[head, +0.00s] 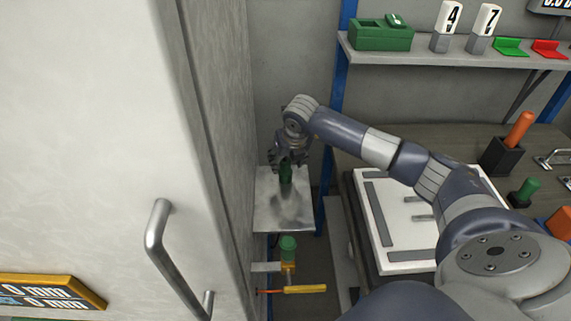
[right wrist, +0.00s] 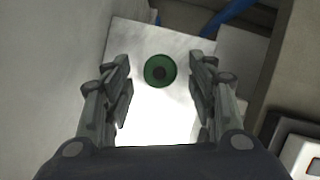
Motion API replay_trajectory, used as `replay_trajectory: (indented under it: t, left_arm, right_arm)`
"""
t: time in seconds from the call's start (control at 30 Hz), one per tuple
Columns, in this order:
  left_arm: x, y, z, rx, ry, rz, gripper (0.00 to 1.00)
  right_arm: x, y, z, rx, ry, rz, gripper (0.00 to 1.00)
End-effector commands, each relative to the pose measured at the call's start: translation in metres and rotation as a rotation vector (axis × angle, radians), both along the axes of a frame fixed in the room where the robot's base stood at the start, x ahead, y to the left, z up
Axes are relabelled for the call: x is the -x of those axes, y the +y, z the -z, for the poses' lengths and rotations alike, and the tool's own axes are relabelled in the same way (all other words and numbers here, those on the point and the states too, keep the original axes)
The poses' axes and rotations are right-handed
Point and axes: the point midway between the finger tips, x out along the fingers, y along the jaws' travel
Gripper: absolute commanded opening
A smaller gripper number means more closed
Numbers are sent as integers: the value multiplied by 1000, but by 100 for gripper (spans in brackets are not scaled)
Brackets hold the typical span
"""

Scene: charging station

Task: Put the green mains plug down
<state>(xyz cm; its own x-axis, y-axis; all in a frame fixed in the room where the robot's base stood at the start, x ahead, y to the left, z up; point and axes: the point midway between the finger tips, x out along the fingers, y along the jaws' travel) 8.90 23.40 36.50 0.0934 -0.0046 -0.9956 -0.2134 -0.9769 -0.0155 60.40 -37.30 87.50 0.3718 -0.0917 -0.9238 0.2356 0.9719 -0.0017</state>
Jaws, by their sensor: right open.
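The green mains plug (head: 286,174) stands upright on a small metal shelf (head: 270,212) beside the pale cabinet. In the right wrist view the plug (right wrist: 160,71) shows from above as a green disc with a dark centre, on the bright shelf (right wrist: 150,130). My right gripper (head: 287,163) is just above the plug in the head view. In the right wrist view its two fingers (right wrist: 163,92) are spread wide, with clear gaps between them and the plug. My left gripper is in neither view.
Below the shelf are a green-topped fitting (head: 288,248) and a yellow-handled lever (head: 300,289). The cabinet door (head: 90,130) with its handle (head: 158,240) fills the left. A workbench holds a white panel (head: 400,255), a black holder (head: 502,157) and another green plug-like piece (head: 526,190).

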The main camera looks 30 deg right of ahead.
Motion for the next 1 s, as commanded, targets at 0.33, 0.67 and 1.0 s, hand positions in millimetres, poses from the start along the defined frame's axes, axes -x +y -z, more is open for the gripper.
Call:
replay_trajectory:
  t: [0.33,0.67,1.0]
  left_arm:
    - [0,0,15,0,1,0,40]
    - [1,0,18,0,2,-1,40]
    - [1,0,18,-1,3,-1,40]
  right_arm:
    - [26,6,-67,0,-5,0,52]
    - [35,9,-89,-1,-1,0,52]
    - [35,9,-89,-1,-1,1,52]
